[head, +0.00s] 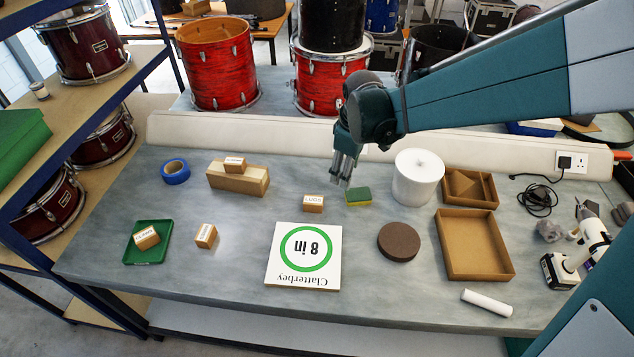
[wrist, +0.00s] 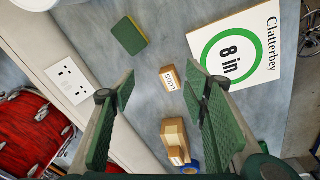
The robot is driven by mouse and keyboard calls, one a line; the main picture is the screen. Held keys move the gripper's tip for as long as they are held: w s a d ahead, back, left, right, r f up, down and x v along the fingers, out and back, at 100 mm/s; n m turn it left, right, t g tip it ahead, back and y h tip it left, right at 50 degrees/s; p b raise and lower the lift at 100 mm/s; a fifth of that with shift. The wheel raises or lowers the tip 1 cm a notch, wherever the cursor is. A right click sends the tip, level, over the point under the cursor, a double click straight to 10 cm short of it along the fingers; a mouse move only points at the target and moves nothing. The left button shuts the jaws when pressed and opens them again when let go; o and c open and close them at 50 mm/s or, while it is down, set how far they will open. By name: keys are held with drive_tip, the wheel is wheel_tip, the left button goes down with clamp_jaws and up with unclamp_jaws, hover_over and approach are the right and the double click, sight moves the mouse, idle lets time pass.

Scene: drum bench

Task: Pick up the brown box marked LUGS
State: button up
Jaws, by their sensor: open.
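The small brown box marked LUGS (head: 313,204) stands on the grey bench, left of the sponge and behind the square Clatterbey board. In the wrist view the LUGS box (wrist: 168,79) shows its white label, ahead of and between the two green finger pads. My gripper (head: 345,170) is open and empty above the bench, behind the box and a little to its right. The fingers of my gripper (wrist: 163,90) are spread wide in the wrist view. They appear clear of the box.
A green and yellow sponge (head: 358,197) and white roll (head: 418,178) stand to the right. The Clatterbey board (head: 280,282) lies in front. Similar small boxes sit on a wooden block (head: 222,181), on the bench (head: 206,236) and in a green tray (head: 160,255). Cardboard trays (head: 510,272) lie right.

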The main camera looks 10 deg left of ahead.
sight(313, 199)
drive_tip(key=w+a+f+n, duration=0.1)
drive_tip(key=a+f, duration=0.2)
drive_tip(key=f, duration=0.1)
drive_tip(key=w+a+f+n+g, duration=0.1)
drive_tip(key=a+f+n, duration=0.1)
drive_tip(key=a+f, duration=0.1)
drive_tip(key=w+a+f+n, duration=0.1)
drive_tip(key=w+a+f, duration=0.1)
drive_tip(key=a+f, duration=0.2)
drive_tip(key=shift+a+f+n+g+h, duration=0.1)
drive_tip(key=shift+f+n+g+h, duration=0.25)
drive_tip(key=shift+f, duration=0.4)
drive_tip(key=shift+w+a+f, duration=0.1)
drive_tip(key=shift+a+f, duration=0.25)
drive_tip(key=shift+f, duration=0.2)
drive_tip(key=shift+f, duration=1.3)
drive_tip(key=shift+f, duration=0.1)
drive_tip(key=shift+d+f, duration=0.1)
drive_tip(key=shift+f, duration=2.4)
drive_tip(key=shift+c, duration=0.5)
